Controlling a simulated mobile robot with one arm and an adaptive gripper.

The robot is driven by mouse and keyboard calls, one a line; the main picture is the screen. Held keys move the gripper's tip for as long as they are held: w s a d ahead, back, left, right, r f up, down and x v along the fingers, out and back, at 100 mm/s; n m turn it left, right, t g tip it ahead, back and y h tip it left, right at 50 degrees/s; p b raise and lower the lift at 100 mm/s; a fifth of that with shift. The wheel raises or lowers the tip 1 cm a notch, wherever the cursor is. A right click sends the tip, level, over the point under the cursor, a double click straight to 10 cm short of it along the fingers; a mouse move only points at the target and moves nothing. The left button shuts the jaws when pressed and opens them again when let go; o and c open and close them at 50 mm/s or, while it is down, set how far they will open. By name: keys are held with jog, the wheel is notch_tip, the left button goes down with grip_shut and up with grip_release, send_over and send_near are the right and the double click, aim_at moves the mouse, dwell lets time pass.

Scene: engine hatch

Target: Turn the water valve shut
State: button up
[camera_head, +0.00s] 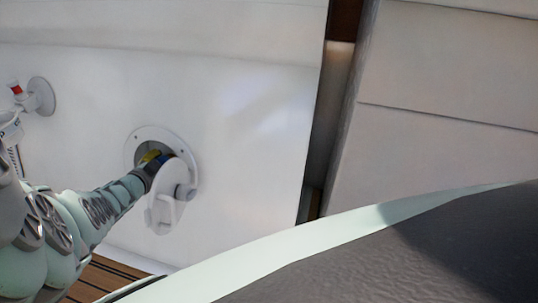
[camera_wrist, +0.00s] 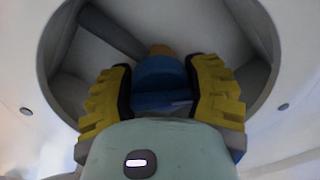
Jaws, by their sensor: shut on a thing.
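The water valve shows as a blue handle (camera_wrist: 162,85) inside a round recess in the white wall, in the wrist view. My gripper (camera_wrist: 165,92) has its yellow ridged fingers on both sides of the blue handle, shut on it. An orange-tan part shows just behind the handle. In the head view, my gripper (camera_head: 155,160) reaches into the round hatch opening (camera_head: 136,147), and the valve is mostly hidden by my gripper and the hatch lid.
The round white hatch lid (camera_head: 166,207) hangs open below and right of the opening, close to my gripper. A grey pipe (camera_wrist: 112,30) runs inside the recess. A white fitting with a red part (camera_head: 40,96) is on the wall at left. Wooden slatted floor (camera_head: 105,275) lies below.

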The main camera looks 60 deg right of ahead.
jog(key=m, duration=0.4)
jog(key=shift+s+d+f+m+g+b, duration=0.1)
jog(key=shift+m+g+b, duration=0.2)
jog(key=shift+m, duration=0.1)
jog(key=m+b, duration=0.1)
jog(key=m, duration=0.4)
jog(key=shift+m, duration=0.4)
jog(key=o, duration=1.2)
